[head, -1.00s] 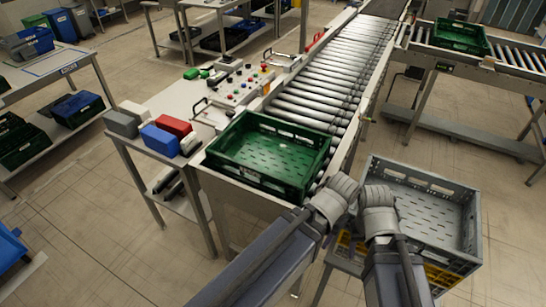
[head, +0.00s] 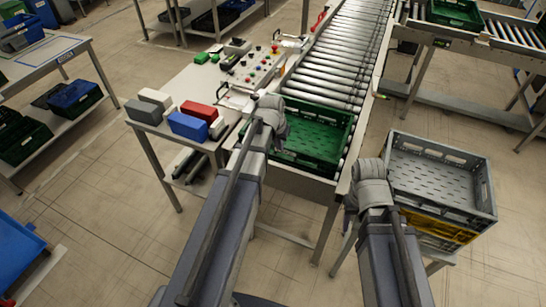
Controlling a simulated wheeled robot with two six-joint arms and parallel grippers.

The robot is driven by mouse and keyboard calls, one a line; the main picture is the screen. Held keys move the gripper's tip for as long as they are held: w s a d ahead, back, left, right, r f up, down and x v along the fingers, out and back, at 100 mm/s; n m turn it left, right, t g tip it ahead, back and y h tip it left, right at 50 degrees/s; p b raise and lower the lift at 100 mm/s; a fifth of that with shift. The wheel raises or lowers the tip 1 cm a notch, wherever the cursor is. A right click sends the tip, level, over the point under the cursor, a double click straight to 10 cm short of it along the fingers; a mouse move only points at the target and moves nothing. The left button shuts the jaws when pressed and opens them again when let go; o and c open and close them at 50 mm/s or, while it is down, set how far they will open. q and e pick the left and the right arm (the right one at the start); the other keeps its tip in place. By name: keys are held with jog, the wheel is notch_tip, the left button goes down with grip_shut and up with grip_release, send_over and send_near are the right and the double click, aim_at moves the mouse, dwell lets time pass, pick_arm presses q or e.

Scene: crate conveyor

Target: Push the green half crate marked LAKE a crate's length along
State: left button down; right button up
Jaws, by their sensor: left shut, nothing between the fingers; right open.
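A green half crate (head: 313,164) sits at the near end of the roller conveyor, open side up and looking empty. No LAKE marking is readable on it. My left gripper (head: 272,108) is at the crate's left side in the head view and covers its left corner; it is shut with nothing in it. I cannot tell whether it touches the crate. My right gripper (head: 368,178) is open and empty, to the right of the conveyor's near end, between the crate and a grey crate (head: 440,148). The fingertips of both grippers are mostly hidden behind the wrists.
The rollers (head: 345,50) beyond the green crate are clear. A side table (head: 185,92) on the left holds a control panel and red, blue and grey blocks. The grey crate stands on a yellow one at the right. Another green crate (head: 455,13) is on the right-hand conveyor.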

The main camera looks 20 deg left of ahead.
aim_at(282, 157)
pick_arm(q)
jog(key=shift+w+f, duration=0.1)
jog(key=shift+f, duration=0.05)
jog(key=b+x, duration=0.9)
jog(key=x, duration=0.1)
jog(key=shift+b, duration=0.4)
